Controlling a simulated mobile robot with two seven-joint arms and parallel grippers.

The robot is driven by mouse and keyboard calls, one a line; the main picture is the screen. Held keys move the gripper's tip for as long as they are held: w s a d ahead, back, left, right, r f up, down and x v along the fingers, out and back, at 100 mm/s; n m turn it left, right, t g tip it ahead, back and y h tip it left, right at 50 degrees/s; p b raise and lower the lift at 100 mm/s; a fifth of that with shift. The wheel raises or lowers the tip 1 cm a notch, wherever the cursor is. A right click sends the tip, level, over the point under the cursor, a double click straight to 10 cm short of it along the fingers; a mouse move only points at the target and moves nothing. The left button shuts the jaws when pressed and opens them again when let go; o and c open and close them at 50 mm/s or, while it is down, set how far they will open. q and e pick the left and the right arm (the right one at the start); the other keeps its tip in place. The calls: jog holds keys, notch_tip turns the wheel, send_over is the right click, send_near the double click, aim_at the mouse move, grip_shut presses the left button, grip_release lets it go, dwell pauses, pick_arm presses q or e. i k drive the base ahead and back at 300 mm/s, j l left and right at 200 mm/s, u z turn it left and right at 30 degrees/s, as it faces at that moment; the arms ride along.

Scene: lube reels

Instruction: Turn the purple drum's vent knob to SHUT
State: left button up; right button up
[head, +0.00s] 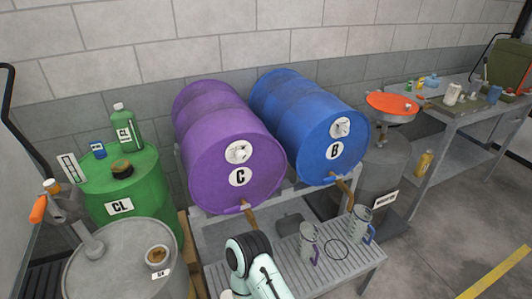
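The purple drum (208,180) lies on its side on a rack, its round end facing me, with a "C" label. Its vent knob sits in the white round dial (238,151) above that label; the knob's setting and the dial's words are too small to read. A tap with a brown handle (248,212) sticks out at the drum's lower edge. A mint and black link of one of my arms (262,275) shows at the bottom middle, below the drum and apart from it. Neither gripper's fingers show.
A blue drum (315,165) marked "B" lies right beside the purple one. Jugs (309,243) stand on the slatted shelf (345,272) below. A green drum (150,204) and a grey drum (110,270) stand at left. A workbench (450,108) stands at right, with clear floor before it.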

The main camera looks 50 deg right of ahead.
aim_at(241, 155)
jog(key=z, duration=0.4)
jog(key=k+z, duration=0.1)
jog(key=z, duration=0.25)
jog(key=l+z, duration=0.1)
jog(key=z, duration=0.3)
jog(key=k+z, duration=0.1)
jog(key=z, duration=0.25)
jog(key=i+l, duration=0.05)
